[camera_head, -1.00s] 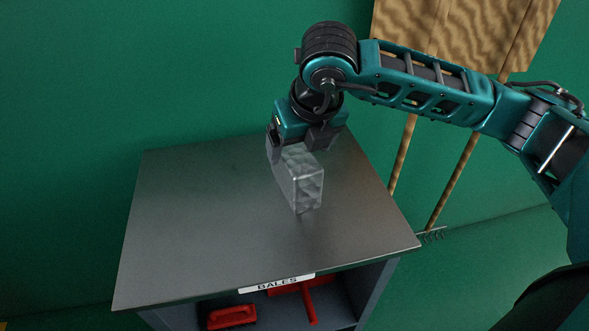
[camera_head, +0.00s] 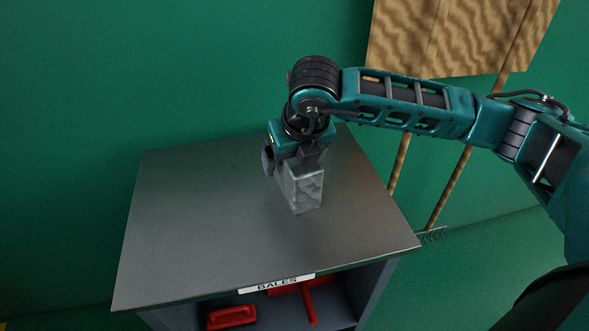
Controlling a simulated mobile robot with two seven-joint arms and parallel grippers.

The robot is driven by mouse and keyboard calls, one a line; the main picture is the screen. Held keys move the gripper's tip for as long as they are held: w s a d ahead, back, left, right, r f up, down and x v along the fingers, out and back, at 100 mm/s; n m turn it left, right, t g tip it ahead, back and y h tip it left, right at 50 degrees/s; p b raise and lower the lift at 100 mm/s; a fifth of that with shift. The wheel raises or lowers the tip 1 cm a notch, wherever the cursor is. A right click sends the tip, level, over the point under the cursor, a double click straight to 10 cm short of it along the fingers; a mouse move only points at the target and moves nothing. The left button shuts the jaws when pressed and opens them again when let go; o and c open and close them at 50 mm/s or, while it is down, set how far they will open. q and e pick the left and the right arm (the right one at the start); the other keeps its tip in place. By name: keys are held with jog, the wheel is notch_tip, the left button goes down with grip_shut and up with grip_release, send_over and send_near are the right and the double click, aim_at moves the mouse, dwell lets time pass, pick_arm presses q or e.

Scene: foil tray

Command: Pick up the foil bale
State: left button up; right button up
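The foil bale (camera_head: 304,190) is a grey, crumpled, shiny block. It stands on the metal top of the cabinet (camera_head: 190,225), toward the back right. My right gripper (camera_head: 290,162) comes down over its far part from above and hides much of its top. One dark finger is at the left of the bale with a small gap in the picture. The other finger is at the bale's upper right, and I cannot tell whether it touches. The fingers look spread. My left gripper is out of view.
The cabinet's front edge carries a "BALES" label (camera_head: 277,283). Red tools (camera_head: 232,317) lie on the shelf below. Wooden-handled tools (camera_head: 450,190) lean on the green wall behind my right arm. The left and front of the cabinet top are clear.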

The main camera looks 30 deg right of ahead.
jog(key=shift+f+b, duration=0.2)
jog(key=shift+b, duration=0.15)
jog(key=shift+c, duration=0.2)
jog(key=c, duration=1.2)
